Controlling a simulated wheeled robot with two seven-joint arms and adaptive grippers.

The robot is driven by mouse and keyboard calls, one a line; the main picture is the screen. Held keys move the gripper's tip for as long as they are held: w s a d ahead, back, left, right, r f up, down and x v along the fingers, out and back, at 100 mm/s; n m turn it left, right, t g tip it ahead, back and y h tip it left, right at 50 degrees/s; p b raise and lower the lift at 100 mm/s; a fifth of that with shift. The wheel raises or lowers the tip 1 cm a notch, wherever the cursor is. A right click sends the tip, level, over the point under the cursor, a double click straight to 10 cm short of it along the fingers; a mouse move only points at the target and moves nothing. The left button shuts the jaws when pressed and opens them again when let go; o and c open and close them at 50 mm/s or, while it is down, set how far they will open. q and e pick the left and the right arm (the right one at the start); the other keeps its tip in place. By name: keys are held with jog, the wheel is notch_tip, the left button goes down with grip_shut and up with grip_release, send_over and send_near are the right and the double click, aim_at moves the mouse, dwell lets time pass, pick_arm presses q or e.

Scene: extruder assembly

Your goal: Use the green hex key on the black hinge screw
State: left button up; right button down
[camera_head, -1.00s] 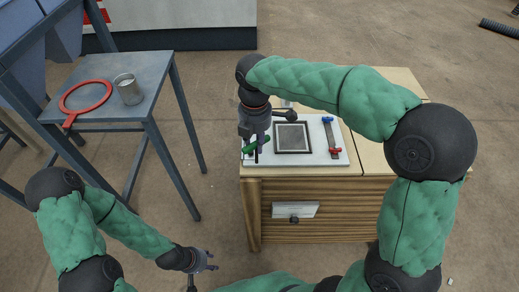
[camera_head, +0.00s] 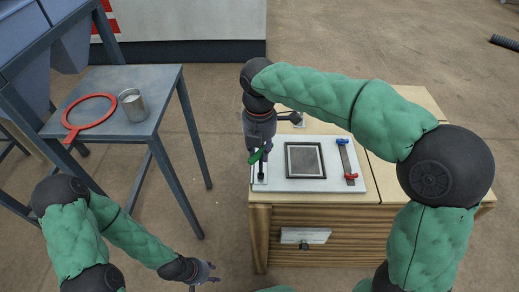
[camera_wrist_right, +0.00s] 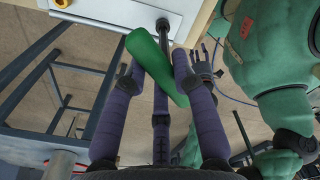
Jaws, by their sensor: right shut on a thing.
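The green hex key (camera_head: 259,154) is held by my right gripper (camera_head: 262,145) over the left end of the white board (camera_head: 330,185). In the head view a dark upright piece stands below the handle. My left gripper (camera_head: 205,270) hangs low at the front, away from the board; its jaw opening is unclear.
The board lies on a wooden cabinet (camera_head: 300,215), with a black-framed panel (camera_head: 305,160) and a bar with blue and red ends (camera_head: 346,162). A metal table (camera_head: 150,85) at left holds a red ring (camera_head: 90,112) and a metal cup (camera_head: 133,105). Floor between them is free.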

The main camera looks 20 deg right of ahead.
jog(key=shift+f+b, duration=0.3)
jog(key=shift+f, duration=0.65)
dwell(0.4)
jog(key=shift+r+n+p, duration=0.15)
jog(key=shift+n+p, duration=0.65)
jog(key=shift+p, duration=0.1)
jog(key=n+p, duration=0.2)
jog(key=n, duration=0.1)
jog(key=shift+a, duration=0.1)
jog(key=shift+p, duration=0.45)
jog(key=shift+r+p, duration=1)
jog(key=shift+p, duration=0.2)
notch_tip(320, 180, up, 5)
jog(key=p, duration=0.5)
jog(key=shift+f, duration=0.1)
